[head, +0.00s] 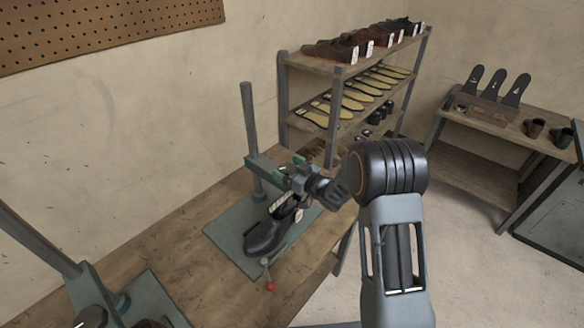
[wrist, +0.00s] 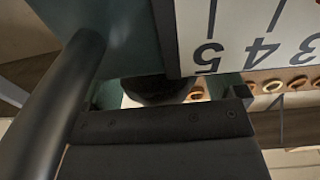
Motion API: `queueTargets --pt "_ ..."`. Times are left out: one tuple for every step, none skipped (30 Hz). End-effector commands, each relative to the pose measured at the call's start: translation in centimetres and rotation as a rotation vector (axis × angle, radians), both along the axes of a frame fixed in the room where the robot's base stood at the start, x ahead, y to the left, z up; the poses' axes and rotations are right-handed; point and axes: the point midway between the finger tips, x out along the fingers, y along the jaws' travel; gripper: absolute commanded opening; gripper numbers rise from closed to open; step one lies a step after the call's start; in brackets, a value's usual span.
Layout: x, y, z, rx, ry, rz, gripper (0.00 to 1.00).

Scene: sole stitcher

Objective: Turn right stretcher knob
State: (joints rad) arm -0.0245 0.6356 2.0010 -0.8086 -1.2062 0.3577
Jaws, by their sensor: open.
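The right stretcher (head: 262,165) stands on the workbench, with a grey post, a green arm and a green base plate (head: 225,232). A black shoe (head: 265,234) sits under its head, with a pale label on it. My gripper (head: 303,180) is at the stretcher's head, and its fingers overlap the green parts there. In the wrist view, a dark rounded part (wrist: 158,88), perhaps the knob, shows beyond a dark bar of my gripper (wrist: 165,122). Whether they touch cannot be told. A white scale plate (wrist: 245,35) with the numbers 5, 4 and 3 is close by.
A second stretcher (head: 50,245) stands at the left. A shelf rack (head: 338,95) with shoes and insoles stands behind. A side table (head: 480,125) is at the right, with open floor before it.

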Motion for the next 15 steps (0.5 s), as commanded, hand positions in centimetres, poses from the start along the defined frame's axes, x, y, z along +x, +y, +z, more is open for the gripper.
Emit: queueTargets --pt "0.04 0.04 0.0 0.0 0.0 0.0 0.9" --pt "0.06 0.06 0.0 0.0 0.0 0.0 0.9" --pt "0.06 0.06 0.0 0.0 0.0 0.0 0.9" --pt "0.06 0.06 -0.01 0.0 0.0 0.0 0.9" --pt "0.05 0.05 -0.01 0.0 0.0 0.0 0.9" --pt "0.05 0.05 -0.01 0.0 0.0 0.0 0.9" --pt "0.05 0.05 -0.01 0.0 0.0 0.0 0.9" --pt "0.04 0.04 -0.01 0.0 0.0 0.0 0.89" --pt "0.05 0.03 -0.01 0.0 0.0 0.0 0.85" --pt "0.04 0.03 -0.01 0.0 0.0 0.0 0.83" --pt "0.04 0.03 -0.01 0.0 0.0 0.0 0.8" --pt "0.04 0.03 0.0 0.0 0.0 0.0 0.76" --pt "0.04 0.03 0.0 0.0 0.0 0.0 0.73" --pt "0.04 0.03 0.0 0.0 0.0 0.0 0.7" --pt "0.04 0.02 0.0 0.0 0.0 0.0 0.66"
